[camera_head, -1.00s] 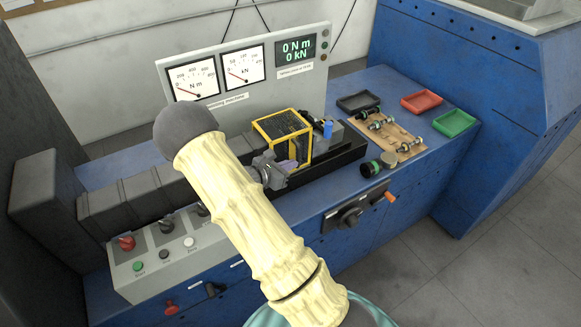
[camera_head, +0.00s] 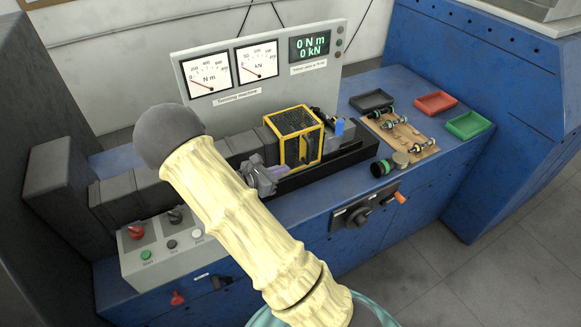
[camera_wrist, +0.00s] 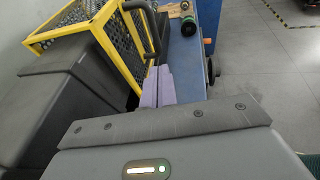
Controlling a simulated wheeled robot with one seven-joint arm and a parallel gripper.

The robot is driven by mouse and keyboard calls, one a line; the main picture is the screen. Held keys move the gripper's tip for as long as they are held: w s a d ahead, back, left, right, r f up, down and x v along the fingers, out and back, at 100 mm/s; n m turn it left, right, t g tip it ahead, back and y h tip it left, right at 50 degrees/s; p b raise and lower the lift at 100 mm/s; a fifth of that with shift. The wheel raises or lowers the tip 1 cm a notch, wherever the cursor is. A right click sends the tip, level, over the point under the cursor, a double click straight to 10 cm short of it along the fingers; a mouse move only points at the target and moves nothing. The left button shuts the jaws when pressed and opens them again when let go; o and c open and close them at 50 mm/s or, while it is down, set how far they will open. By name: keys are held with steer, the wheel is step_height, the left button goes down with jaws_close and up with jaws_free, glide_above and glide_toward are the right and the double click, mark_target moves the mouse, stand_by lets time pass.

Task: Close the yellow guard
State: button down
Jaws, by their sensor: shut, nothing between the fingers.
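The yellow guard (camera_head: 300,136) is a yellow-framed box with dark mesh panels and a dark handle, on the black bed of the testing machine. In the wrist view the guard (camera_wrist: 98,38) fills the upper left, its dark handle (camera_wrist: 150,30) on the side facing my gripper's fingertips. My gripper (camera_head: 279,174) is at the guard's lower left, its purple fingers together and empty. In the wrist view the fingertips (camera_wrist: 158,84) point toward the area just below the handle. I cannot tell whether they touch the guard. My own arm hides part of the bench front.
A grey control box (camera_head: 165,248) with buttons stands at the front left. A gauge panel (camera_head: 262,62) rises behind. A wooden board (camera_head: 405,140) with small specimens and black, red (camera_head: 436,103) and green (camera_head: 465,125) trays lie to the right. An orange-handled crank (camera_head: 400,197) is on the bench front.

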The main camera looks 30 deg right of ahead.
steer(key=b+v, duration=0.1)
steer(key=v, duration=0.5)
steer(key=shift+a, duration=0.2)
steer(key=shift+w, duration=0.1)
steer(key=s+m+g+y, duration=0.4)
steer(key=s+m+y, duration=0.3)
steer(key=s+m, duration=0.3)
steer(key=s+a+r+m+t+y, duration=0.3)
steer(key=s+a+r+m+y, duration=0.1)
steer(key=m, duration=0.6)
steer(key=shift+s+a+r+m+y, duration=0.3)
steer(key=shift+s+a+r+y, duration=0.15)
steer(key=shift+s+y, duration=1)
steer(key=shift+w, duration=0.2)
